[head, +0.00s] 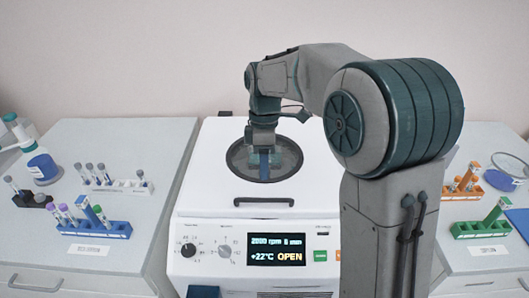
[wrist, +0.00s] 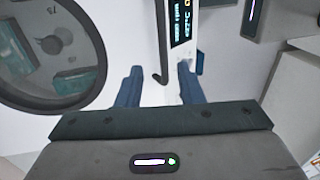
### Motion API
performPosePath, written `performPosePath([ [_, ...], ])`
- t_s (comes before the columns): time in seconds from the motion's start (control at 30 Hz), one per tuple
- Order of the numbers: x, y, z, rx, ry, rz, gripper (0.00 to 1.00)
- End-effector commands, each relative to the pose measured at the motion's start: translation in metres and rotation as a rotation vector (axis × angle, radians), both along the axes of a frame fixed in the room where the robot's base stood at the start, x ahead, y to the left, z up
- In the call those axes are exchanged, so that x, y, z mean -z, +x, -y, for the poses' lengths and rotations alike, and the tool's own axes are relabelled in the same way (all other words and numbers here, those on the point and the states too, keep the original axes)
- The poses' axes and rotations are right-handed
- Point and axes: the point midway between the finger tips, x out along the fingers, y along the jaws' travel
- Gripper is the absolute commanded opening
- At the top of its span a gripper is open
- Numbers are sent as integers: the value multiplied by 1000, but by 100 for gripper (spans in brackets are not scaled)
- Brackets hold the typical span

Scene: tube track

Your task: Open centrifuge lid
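The white centrifuge (head: 306,172) stands in the middle of the head view with its lid (head: 205,172) down. The lid has a round dark-rimmed window (head: 236,160) and a black bar handle (head: 263,201) at its front edge. My gripper (head: 264,177) hangs above the lid, pointing down, in front of the window in the picture. In the wrist view its two blue fingers (wrist: 159,68) are apart with nothing gripped. The black handle (wrist: 161,40) shows there between the fingertips in the picture, one end near them. I cannot tell how far above the handle they are.
The front display (head: 277,250) reads 2000 rpm, 5 min, +22°C and OPEN. A blue tube rack (head: 92,228) and other racks stand on the left bench. A green rack (head: 481,229) and an orange rack (head: 460,190) stand on the right bench. My arm covers the centrifuge's right side.

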Motion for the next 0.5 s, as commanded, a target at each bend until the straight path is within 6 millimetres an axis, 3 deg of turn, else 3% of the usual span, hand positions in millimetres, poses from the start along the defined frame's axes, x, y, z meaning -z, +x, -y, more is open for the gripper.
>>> performPosePath([
  [0.27,-7,-9,12,81,-12,27,34],
  [0.5,-27,-54,56,468,-45,147,34],
])
